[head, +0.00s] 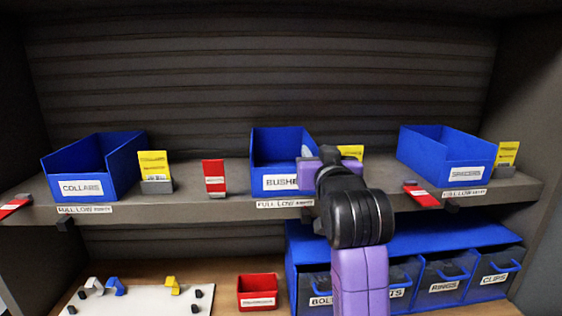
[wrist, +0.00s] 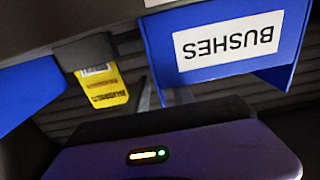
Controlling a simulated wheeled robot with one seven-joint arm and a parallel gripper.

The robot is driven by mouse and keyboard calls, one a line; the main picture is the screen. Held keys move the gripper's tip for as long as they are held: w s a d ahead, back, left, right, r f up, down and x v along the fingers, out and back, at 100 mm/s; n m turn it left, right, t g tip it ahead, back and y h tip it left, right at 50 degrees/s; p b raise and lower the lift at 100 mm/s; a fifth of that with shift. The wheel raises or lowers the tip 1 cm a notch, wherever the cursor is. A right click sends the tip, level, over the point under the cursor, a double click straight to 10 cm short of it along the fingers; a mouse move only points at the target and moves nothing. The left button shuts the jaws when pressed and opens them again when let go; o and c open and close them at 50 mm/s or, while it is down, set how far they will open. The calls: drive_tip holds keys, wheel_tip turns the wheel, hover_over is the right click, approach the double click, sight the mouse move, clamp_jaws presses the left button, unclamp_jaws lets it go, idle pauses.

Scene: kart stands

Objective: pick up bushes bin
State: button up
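The bushes bin (head: 270,150) is a blue open-topped bin on the middle of the shelf, with a white label on its front. My gripper (head: 312,168) is in front of its right part and hides the end of the label and the bin's right front corner. In the wrist view the bin (wrist: 160,50) appears upside down at the top, with its BUSHES label readable. The purple gripper body (wrist: 170,155) fills the bottom of that view.
On the shelf (head: 225,203) stand the collars bin (head: 110,178) at left and the spacers bin (head: 450,160) at right. A red card (head: 214,178) and yellow cards (head: 154,165) stand between bins. Below are a blue drawer unit (head: 420,240) and a red bin (head: 258,290).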

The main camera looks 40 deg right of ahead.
sight(313, 149)
drive_tip(key=shift+x, duration=1.5)
drive_tip(key=shift+a, duration=0.15)
drive_tip(key=shift+c, duration=0.4)
clamp_jaws()
